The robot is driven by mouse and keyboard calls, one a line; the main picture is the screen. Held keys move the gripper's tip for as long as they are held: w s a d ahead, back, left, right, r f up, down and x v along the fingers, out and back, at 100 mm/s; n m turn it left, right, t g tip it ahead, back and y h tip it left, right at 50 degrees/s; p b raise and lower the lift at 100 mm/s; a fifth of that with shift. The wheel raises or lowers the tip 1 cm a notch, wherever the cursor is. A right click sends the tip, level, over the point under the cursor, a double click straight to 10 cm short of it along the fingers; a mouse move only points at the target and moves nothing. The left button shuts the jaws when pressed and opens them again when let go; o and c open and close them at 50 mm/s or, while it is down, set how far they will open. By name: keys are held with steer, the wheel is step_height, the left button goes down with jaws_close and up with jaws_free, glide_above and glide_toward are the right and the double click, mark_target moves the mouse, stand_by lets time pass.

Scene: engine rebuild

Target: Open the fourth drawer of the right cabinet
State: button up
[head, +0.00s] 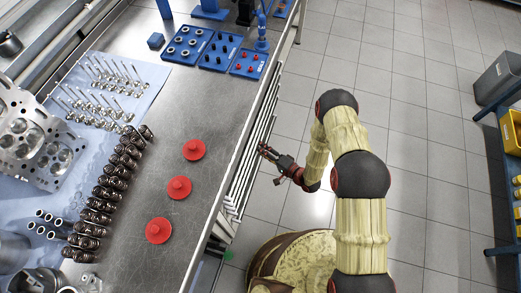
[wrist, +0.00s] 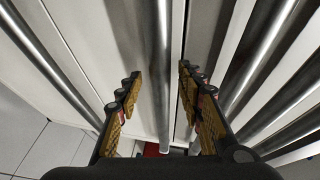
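The cabinet's drawer fronts show at the bench's right side in the head view, with long bar handles (head: 247,160) stacked close together. My gripper (head: 265,151) is beside these handles. In the wrist view my gripper (wrist: 160,82) is open, its two padded fingers apart. One silver bar handle (wrist: 165,60) runs between the fingers, with a visible gap on either side. White drawer fronts (wrist: 100,35) lie behind the bars. I cannot tell which drawer this handle belongs to. No drawer is clearly pulled out.
The steel bench top (head: 215,120) above holds red knobbed discs (head: 179,187), blue trays (head: 187,45) and engine parts. Tiled floor (head: 420,110) to the right is clear. A grey bin (head: 497,82) and a yellow bin (head: 511,132) stand at the far right.

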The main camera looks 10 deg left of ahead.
steer(key=shift+c, duration=0.3)
jaws_close()
stand_by(0.6)
